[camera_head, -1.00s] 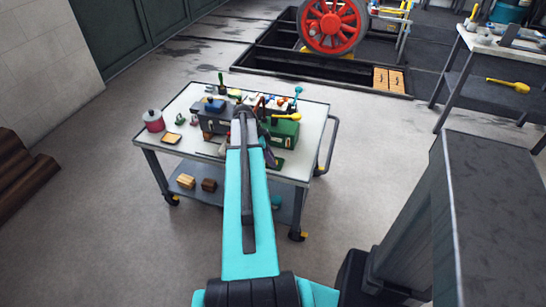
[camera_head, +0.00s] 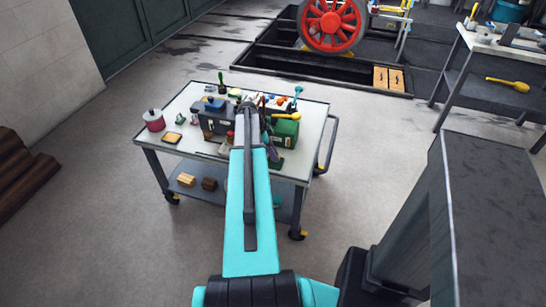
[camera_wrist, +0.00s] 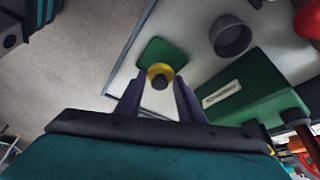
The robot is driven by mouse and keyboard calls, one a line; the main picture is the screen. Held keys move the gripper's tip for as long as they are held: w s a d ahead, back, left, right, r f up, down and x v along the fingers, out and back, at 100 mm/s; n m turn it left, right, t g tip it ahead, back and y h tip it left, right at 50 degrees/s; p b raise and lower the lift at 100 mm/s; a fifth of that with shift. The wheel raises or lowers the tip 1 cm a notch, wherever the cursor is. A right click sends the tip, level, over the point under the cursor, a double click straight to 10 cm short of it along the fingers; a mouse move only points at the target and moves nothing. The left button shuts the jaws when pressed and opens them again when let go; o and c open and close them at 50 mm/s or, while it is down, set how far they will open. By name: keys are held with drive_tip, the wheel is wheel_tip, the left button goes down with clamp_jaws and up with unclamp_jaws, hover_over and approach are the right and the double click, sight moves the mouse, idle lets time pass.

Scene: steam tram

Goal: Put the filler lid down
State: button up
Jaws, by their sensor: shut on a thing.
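In the wrist view my gripper (camera_wrist: 159,88) is shut on a round yellow lid with a dark knob, the filler lid (camera_wrist: 160,70). It sits between the fingertips, in line with a small green square pad (camera_wrist: 163,53) on the trolley top. I cannot tell whether the lid touches the pad. To the right lies a green box (camera_wrist: 240,88) with a pale label, and beyond it a grey ring-shaped part (camera_wrist: 232,37). In the head view my arm hides the gripper and lid, while the green box (camera_head: 286,133) shows right of the arm.
The wheeled trolley (camera_head: 312,152) is crowded with small things. A red pot (camera_head: 154,120) and a yellow square piece (camera_head: 172,138) stand at its left. Wooden blocks (camera_head: 186,180) lie on the lower shelf. A workbench (camera_head: 480,45) stands at the far right.

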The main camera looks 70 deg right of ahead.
drive_tip(key=shift+f, duration=1.35)
drive_tip(key=shift+f, duration=0.15)
drive_tip(key=o, duration=1)
drive_tip(key=shift+o, duration=0.2)
drive_tip(key=shift+r+p, duration=0.25)
drive_tip(key=shift+p, duration=0.05)
drive_tip(key=b+v, duration=0.2)
drive_tip(key=v, duration=1)
drive_tip(key=shift+w+a+f, duration=0.1)
drive_tip(key=shift+w+f, duration=0.05)
